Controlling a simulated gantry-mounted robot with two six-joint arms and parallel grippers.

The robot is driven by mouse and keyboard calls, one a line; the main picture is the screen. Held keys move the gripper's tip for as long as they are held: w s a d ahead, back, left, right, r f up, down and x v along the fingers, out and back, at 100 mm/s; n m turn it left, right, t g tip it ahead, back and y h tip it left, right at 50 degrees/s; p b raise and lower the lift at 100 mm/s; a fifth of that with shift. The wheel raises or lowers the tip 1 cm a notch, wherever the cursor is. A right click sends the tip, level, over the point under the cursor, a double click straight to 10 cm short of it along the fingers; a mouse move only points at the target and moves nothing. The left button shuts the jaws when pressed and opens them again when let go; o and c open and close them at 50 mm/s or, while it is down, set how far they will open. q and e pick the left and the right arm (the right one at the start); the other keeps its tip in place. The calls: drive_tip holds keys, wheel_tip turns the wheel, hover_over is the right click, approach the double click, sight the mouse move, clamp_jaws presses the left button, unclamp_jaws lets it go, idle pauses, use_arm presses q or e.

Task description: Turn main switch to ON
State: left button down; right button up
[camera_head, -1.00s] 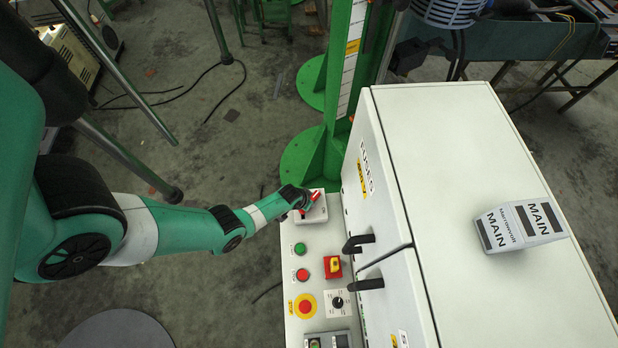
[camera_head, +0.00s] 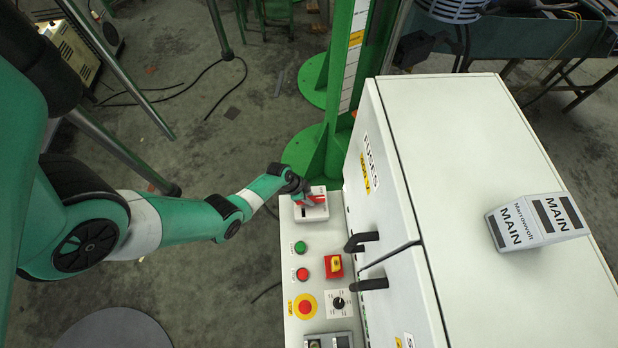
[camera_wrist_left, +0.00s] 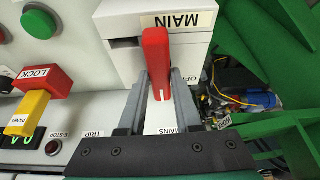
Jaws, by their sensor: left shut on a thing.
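The main switch (camera_head: 324,212) is a pale box at the far end of the control panel, with a red lever (camera_head: 317,199). In the left wrist view the red lever (camera_wrist_left: 156,55) stands between the two fingers of my left gripper (camera_wrist_left: 160,90), which is shut on it. A MAIN label (camera_wrist_left: 178,21) is on the box behind the lever, and an OFF label, partly hidden, is at its right. In the head view my left gripper (camera_head: 308,193) covers part of the switch. My right gripper is not in view.
The panel also bears a green button (camera_head: 300,248), a red button (camera_head: 302,274), a red-and-yellow lock switch (camera_head: 334,266) and an emergency stop (camera_head: 305,306). A white cabinet (camera_head: 480,130) stands at the right. A green post (camera_head: 340,90) rises behind the switch.

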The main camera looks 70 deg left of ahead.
use_arm(q)
drive_tip(key=shift+f, duration=0.1)
idle(0.4)
drive_tip(key=c, duration=0.6)
unclamp_jaws()
drive_tip(key=p+v, duration=1.1)
drive_tip(key=p, duration=0.1)
drive_tip(key=shift+r, duration=0.3)
drive_tip(key=shift+s+a, duration=0.1)
